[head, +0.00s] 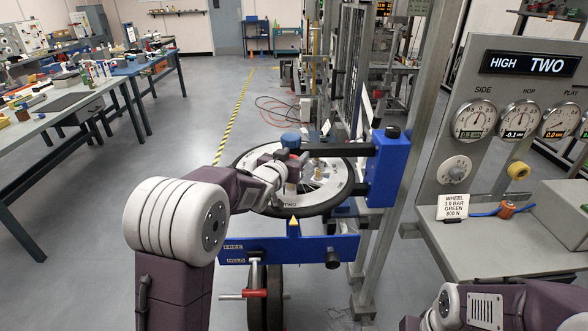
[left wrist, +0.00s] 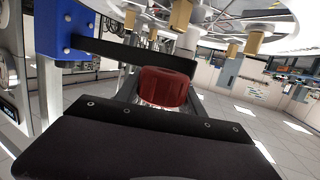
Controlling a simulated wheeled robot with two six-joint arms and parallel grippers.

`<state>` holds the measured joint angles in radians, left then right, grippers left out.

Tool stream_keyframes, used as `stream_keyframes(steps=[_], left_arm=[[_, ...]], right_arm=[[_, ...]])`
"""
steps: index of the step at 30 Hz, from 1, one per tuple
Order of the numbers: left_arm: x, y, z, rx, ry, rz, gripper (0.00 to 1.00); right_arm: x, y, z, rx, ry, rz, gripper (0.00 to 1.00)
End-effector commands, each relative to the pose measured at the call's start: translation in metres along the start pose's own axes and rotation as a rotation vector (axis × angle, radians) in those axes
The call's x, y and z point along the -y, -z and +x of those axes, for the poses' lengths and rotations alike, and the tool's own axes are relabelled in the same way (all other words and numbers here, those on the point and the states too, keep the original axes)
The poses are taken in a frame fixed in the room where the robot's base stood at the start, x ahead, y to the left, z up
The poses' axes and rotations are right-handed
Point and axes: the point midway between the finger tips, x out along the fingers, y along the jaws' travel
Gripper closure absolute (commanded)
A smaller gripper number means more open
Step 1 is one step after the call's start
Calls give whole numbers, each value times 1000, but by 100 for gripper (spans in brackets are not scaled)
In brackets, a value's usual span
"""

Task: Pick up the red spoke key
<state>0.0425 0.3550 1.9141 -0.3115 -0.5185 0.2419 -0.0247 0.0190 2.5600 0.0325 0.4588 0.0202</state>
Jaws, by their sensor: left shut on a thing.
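A round red spoke key (left wrist: 164,88) shows in the left wrist view, right at the end of my dark gripper (left wrist: 160,108). My left gripper is shut on it. In the head view my left arm reaches in from the left, and the gripper (head: 291,165) is over the spoked wheel (head: 345,199). The key is largely hidden there behind my wrist. My right arm shows only in part at the bottom right, and its gripper is out of view.
The wheel lies flat in a stand with a blue upright block (head: 388,168) and blue front bar (head: 300,249). A gauge panel (head: 520,112) stands right, with a card (head: 453,206). Workbenches stand left. The floor (head: 200,110) between is clear.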

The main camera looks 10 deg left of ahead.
Motion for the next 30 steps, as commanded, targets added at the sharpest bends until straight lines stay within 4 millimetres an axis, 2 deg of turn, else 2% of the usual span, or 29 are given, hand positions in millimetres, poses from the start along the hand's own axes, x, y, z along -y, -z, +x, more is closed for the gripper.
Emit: stream_keyframes(steps=[1,8,12,16,21,30], left_arm=[[0,20,-4,-6,0,1,94],[0,92,-19,-4,1,2,94],[0,142,-29,-2,1,2,94],[0,180,-36,0,2,2,94],[0,205,-41,1,1,0,94],[0,210,-42,2,1,-1,94]], right_arm=[[0,1,-7,0,0,0,29],[1,4,-35,0,0,0,29],[1,7,-67,0,0,0,29],[2,10,-95,0,0,0,29],[2,12,-115,0,0,0,29],[2,12,-118,0,0,0,29]])
